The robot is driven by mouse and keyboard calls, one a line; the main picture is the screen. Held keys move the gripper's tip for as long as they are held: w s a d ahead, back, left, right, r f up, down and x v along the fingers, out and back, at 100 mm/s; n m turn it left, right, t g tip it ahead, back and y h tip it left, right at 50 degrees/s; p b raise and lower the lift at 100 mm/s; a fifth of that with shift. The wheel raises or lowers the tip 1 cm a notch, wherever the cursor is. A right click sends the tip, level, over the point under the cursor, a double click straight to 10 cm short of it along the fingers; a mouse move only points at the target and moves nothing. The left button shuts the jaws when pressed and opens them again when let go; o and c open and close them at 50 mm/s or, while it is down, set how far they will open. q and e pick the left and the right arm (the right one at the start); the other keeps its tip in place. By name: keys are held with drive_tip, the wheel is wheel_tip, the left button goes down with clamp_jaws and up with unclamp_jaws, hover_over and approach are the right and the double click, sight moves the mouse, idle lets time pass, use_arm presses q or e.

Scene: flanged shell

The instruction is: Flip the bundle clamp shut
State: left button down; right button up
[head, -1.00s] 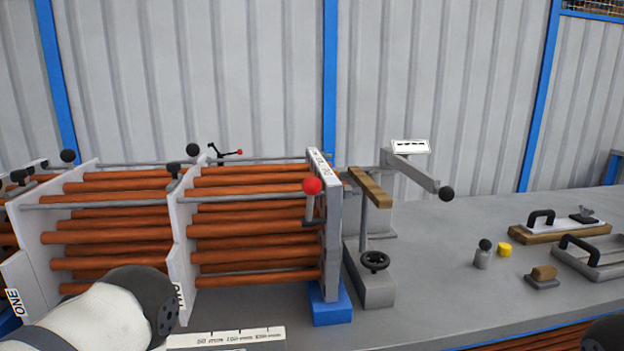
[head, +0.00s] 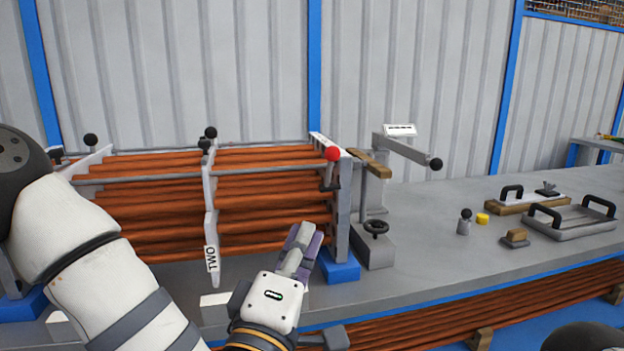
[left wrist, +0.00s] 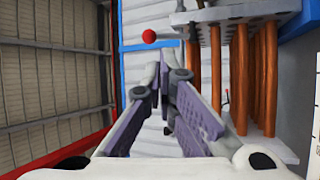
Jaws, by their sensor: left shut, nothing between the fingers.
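The clamp lever (head: 328,175) has a red ball knob (head: 333,153) and stands upright at the near edge of the grey end plate (head: 345,205), at the right end of the rod bundle (head: 270,205). My left gripper (head: 304,236) is shut and empty, in front of the rods, below and left of the red knob and apart from it. In the left wrist view, the purple-padded fingers (left wrist: 165,95) are together, and a red knob (left wrist: 149,36) shows beyond them.
A white plate marked TWO (head: 211,215) crosses the rods to the left. A bracket with a black handwheel (head: 376,228) stands right of the end plate. A blue foot (head: 338,266) lies under it.

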sight(330, 161)
use_arm(q)
drive_tip(key=shift+a+r, duration=0.1)
drive_tip(key=shift+r, duration=0.5)
drive_tip(key=shift+w, duration=0.2)
drive_tip(key=x, duration=1.3)
drive_tip(key=shift+w+r, duration=0.3)
drive_tip(key=shift+w, duration=0.1)
